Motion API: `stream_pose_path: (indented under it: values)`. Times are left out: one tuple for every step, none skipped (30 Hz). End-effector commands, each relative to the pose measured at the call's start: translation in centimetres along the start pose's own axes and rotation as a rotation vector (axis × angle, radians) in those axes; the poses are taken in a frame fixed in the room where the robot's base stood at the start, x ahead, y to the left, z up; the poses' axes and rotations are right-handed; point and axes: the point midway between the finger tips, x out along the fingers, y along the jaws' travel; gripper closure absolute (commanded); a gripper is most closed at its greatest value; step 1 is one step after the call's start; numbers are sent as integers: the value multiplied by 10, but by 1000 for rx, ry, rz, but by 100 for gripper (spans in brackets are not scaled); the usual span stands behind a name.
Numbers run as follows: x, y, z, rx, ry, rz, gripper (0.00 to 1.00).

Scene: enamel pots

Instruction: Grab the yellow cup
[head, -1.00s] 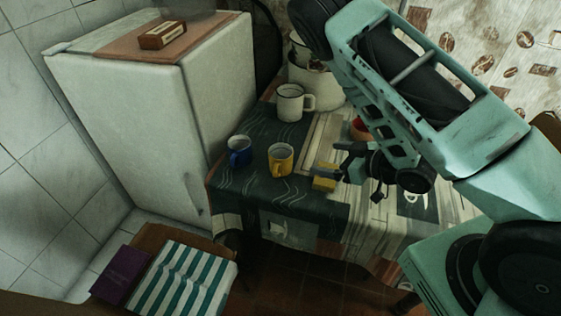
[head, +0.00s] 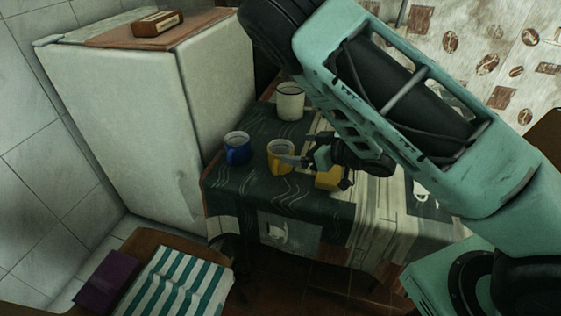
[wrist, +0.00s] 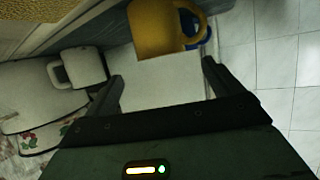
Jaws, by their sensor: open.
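The yellow cup (head: 281,157) stands upright on the dark patterned cloth near the table's front left corner. In the wrist view the yellow cup (wrist: 156,28) is at the top centre, ahead of my fingers, with its handle to the right. My gripper (head: 298,160) is open and empty, just right of the cup in the head view. Its two fingers show apart in the wrist view (wrist: 162,75). I cannot tell whether a fingertip touches the cup. Part of the cup's right side is close to or behind the fingers.
A blue mug (head: 237,148) stands just left of the yellow cup. A white mug (head: 290,101) stands behind it. A yellow object (head: 329,179) lies below my gripper on the table (head: 335,226). A fridge (head: 120,120) is at the left.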

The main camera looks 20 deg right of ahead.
Motion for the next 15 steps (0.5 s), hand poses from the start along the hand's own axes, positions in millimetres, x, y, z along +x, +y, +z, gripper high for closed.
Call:
stream_pose_path:
  values:
    - [7,0,0,-2,0,-2,8]
    - [10,0,0,-2,1,-2,8]
    - [13,0,0,-1,0,-1,8]
    - [15,0,0,0,0,-1,8]
    - [16,0,0,0,-1,-1,8]
    - [18,0,0,0,-1,0,8]
    - [20,0,0,0,0,-1,8]
    - [22,-1,1,-1,0,-1,8]
    - [26,-1,1,-2,-1,-2,8]
    - [30,-2,2,-2,-2,-3,8]
    - [34,-2,3,-2,-1,-3,8]
    - [41,-3,4,-4,-1,-4,8]
    - [45,-3,5,-3,-2,-4,8]
    - [50,-4,5,-4,-1,-3,8]
    - [55,-3,5,-3,-1,-3,8]
